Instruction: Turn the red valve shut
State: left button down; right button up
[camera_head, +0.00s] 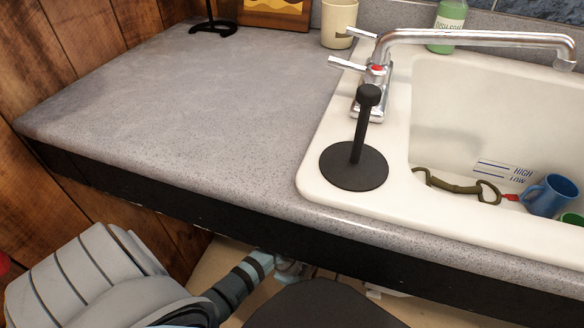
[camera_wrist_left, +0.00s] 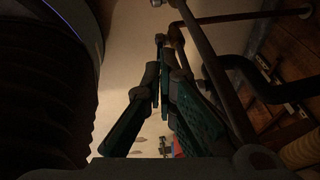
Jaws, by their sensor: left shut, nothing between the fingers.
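I cannot make out the red valve for certain in either view. A small red patch (camera_wrist_left: 177,147) shows low between my left fingers in the left wrist view, too dark and small to name. My left arm comes in from the lower left in the head view and reaches under the counter edge, where the edge partly hides the hand. In the left wrist view my left gripper (camera_wrist_left: 161,72) is shut and empty, its fingers pointing up the picture toward a thin pipe (camera_wrist_left: 205,50). My right gripper is not in view.
The counter (camera_head: 190,95) overhangs my left arm. A sink (camera_head: 480,85) with a chrome tap (camera_head: 375,75), a black stand (camera_head: 355,168) and a blue mug (camera_head: 548,196) is above. Under it, a dark ribbed cylinder (camera_wrist_left: 45,90) and a bent dark pipe (camera_wrist_left: 250,75) flank the gripper closely.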

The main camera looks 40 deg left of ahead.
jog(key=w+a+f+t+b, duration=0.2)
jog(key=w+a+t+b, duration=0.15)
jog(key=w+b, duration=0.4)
pick_arm(q)
jog(key=s+a+f+n+g+y+b, duration=0.1)
jog(key=a+f+b, duration=0.2)
jog(key=f, duration=1.1)
jog(key=shift+a+f+y, duration=0.15)
jog(key=shift+f+y, duration=0.25)
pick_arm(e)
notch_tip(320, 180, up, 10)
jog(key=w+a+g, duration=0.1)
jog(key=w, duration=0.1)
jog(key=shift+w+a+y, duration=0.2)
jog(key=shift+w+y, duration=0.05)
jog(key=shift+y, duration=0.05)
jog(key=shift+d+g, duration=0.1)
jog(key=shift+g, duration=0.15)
